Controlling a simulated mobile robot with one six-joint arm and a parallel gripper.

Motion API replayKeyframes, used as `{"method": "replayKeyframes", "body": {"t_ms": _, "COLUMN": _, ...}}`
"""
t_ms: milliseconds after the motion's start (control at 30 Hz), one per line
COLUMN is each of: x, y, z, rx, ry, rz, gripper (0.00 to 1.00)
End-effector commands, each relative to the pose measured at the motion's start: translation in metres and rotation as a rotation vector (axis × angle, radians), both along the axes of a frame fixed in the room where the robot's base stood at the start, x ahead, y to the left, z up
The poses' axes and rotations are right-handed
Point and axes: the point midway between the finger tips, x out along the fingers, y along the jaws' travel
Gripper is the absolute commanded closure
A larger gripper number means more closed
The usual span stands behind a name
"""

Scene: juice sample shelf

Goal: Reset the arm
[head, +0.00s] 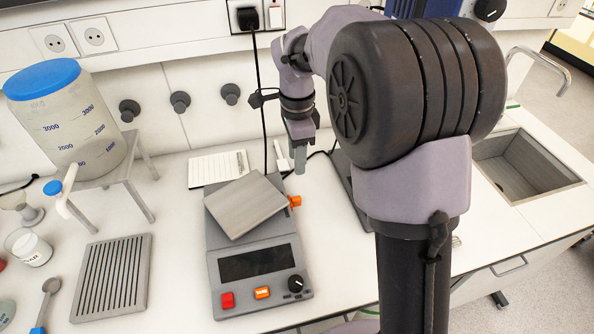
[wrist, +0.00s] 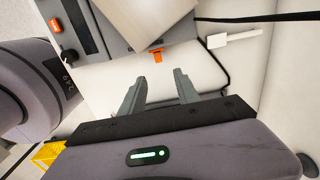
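My gripper (head: 299,158) hangs pointing down over the bench, to the right of the scale and near the wall. In the wrist view its two fingers (wrist: 158,92) stand apart with nothing between them. The gripper is open and empty. The scale (head: 258,262) has a tilted-looking square metal plate (head: 246,204) on top, and an orange knob (head: 295,201) at its side lies just below the fingers in the head view. That knob also shows ahead of the fingers in the wrist view (wrist: 156,56). My upper arm hides part of the bench to the right.
A large jar with a blue lid (head: 62,110) stands on a stand at the left. A slotted grey tray (head: 112,276), a spoon (head: 46,298) and a small jar (head: 32,250) lie at the front left. A notepad (head: 217,169) lies behind the scale. A sink (head: 525,168) is at the right.

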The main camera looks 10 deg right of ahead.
Motion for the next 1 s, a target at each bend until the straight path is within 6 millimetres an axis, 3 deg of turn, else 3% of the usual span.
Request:
{"method": "replayKeyframes", "body": {"t_ms": 33, "x": 0.0, "y": 0.0, "z": 0.015, "rx": -0.001, "ry": -0.003, "rz": 0.0, "gripper": 0.62}}
{"method": "replayKeyframes", "body": {"t_ms": 200, "x": 0.0, "y": 0.0, "z": 0.034, "rx": 0.0, "ry": -0.002, "rz": 0.0, "gripper": 0.62}}
{"method": "replayKeyframes", "body": {"t_ms": 733, "x": -0.007, "y": 0.001, "z": 0.042, "rx": 0.004, "ry": -0.017, "rz": 0.031, "gripper": 0.62}}
{"method": "replayKeyframes", "body": {"t_ms": 767, "x": -0.014, "y": 0.002, "z": 0.047, "rx": 0.009, "ry": -0.033, "rz": 0.066, "gripper": 0.62}}
{"method": "replayKeyframes", "body": {"t_ms": 867, "x": -0.061, "y": 0.009, "z": 0.073, "rx": 0.027, "ry": -0.132, "rz": 0.282, "gripper": 0.62}}
{"method": "replayKeyframes", "body": {"t_ms": 1000, "x": -0.152, "y": 0.021, "z": 0.086, "rx": -0.001, "ry": -0.324, "rz": 0.68, "gripper": 0.62}}
